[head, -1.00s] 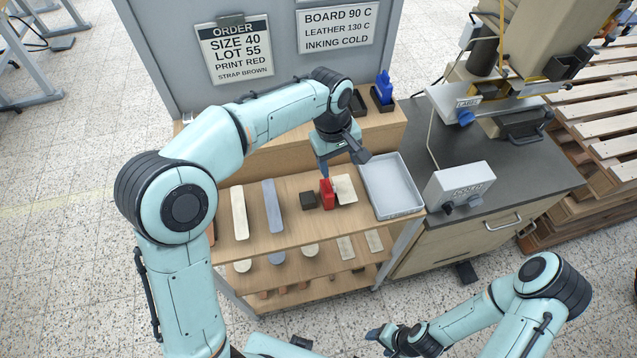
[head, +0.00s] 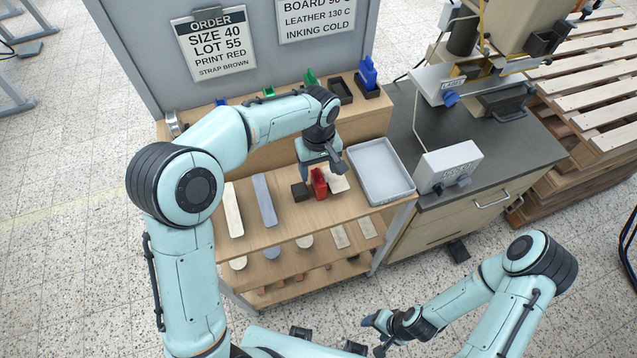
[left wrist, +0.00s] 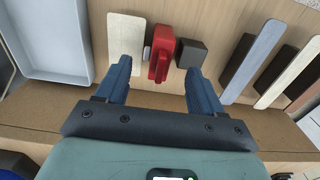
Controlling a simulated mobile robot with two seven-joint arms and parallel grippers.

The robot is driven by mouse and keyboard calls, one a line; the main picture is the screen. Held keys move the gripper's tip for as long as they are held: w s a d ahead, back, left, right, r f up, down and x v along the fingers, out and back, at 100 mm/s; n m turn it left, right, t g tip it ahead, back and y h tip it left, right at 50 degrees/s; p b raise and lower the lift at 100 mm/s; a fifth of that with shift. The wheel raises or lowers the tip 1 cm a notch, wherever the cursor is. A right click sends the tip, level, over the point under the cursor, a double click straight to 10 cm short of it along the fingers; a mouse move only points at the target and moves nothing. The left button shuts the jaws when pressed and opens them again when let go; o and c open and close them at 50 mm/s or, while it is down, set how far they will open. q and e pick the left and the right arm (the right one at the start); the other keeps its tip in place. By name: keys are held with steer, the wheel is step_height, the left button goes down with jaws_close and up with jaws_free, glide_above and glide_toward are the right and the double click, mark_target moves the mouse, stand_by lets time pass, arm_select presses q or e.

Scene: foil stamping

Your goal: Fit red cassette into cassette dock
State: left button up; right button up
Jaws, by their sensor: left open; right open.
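The red cassette (head: 319,184) stands on the wooden shelf top, beside a dark block and a cream piece. In the left wrist view the red cassette (left wrist: 161,55) lies ahead of my left gripper (left wrist: 160,75), in line with the gap between the open fingers. My left gripper (head: 320,170) is open just above and behind the cassette in the head view; contact cannot be told. An empty black holder (head: 341,89), possibly the cassette dock, sits on the raised back ledge. My right gripper (head: 376,334) is open and empty, low at the front, away from the shelf.
A dark block (head: 300,191) is close left of the cassette; a grey tray (head: 381,171) is to the right. A blue cassette (head: 368,73) stands in a holder on the back ledge, and a green one (head: 310,79) shows there. The stamping machine's control box (head: 449,166) is further right.

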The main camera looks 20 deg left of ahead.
arm_select(q)
step_height(320, 180, down, 4)
steer(key=shift+w+d, duration=0.1)
steer(key=shift+d, duration=0.05)
jaws_close()
step_height(320, 180, up, 20)
steer(key=p, duration=0.2)
steer(key=shift+p, duration=0.3)
arm_select(e)
steer(key=w+r, duration=0.3)
steer(key=shift+w+r, duration=0.3)
